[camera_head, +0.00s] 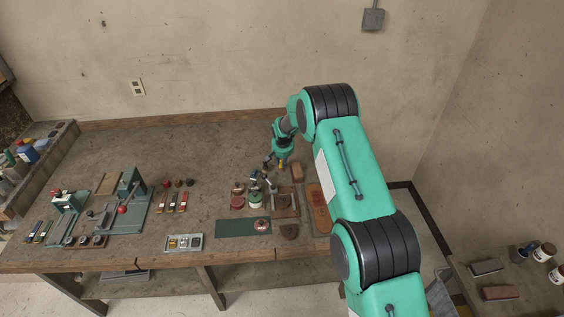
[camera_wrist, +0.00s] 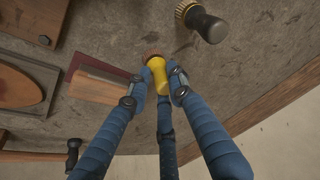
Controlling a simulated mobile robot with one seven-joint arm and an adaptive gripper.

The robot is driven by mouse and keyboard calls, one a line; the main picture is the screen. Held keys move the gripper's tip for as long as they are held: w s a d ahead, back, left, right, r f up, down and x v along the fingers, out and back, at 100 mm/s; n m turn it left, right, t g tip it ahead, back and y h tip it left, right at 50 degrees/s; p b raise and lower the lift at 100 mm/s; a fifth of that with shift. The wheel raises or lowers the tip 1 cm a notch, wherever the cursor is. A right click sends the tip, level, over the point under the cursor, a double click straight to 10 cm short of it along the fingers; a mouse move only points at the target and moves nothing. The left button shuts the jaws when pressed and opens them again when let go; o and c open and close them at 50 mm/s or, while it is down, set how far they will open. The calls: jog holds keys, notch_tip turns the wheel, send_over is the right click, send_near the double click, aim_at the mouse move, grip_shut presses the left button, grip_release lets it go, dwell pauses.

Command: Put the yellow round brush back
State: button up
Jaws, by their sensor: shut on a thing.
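The yellow round brush (camera_wrist: 158,75) has a yellow handle and brown bristles that point away from the wrist camera. My gripper (camera_wrist: 160,82) is shut on its handle, with blue fingers on both sides and one below. In the head view my gripper (camera_head: 274,162) is over the back right part of the workbench, with a small yellow spot of the brush (camera_head: 282,165) showing by its fingers. I cannot tell whether the bristles touch the bench.
A brown block brush (camera_head: 297,172), a green jar (camera_head: 256,201), a wooden board (camera_head: 286,211) and an orange-brown board (camera_head: 319,214) crowd the bench (camera_head: 215,145) near my gripper. A green mat (camera_head: 235,228) lies in front. The bench's back left is mostly clear.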

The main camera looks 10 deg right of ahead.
jog(key=shift+f, duration=0.1)
jog(key=o, duration=1)
jog(key=v, duration=1.2)
jog(key=shift+r, duration=0.2)
dwell(0.3)
